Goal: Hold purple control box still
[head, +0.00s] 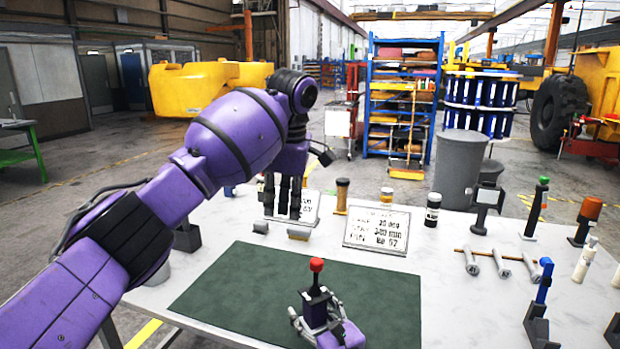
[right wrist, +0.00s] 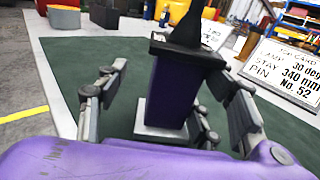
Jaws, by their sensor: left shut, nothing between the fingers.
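The purple control box (head: 315,311) stands upright on the dark green mat (head: 240,288), with a black top and a red knob in the head view. In the right wrist view the box (right wrist: 172,95) rises from a pale base plate, its knob cut off by the frame. My right gripper (head: 318,318) is around the box, low down; its fingers (right wrist: 168,108) stand on either side, with green mat showing between the left finger and the box. My left gripper (head: 283,212) is shut and empty, fingers pointing down, above the far part of the table.
A job card (head: 378,230) stands behind the mat; another card is partly hidden behind my left gripper. Small jars (head: 433,210), metal pins (head: 501,264), and a blue-topped stand (head: 541,300) are at the right of the pale table (head: 455,300). The mat's left part is clear.

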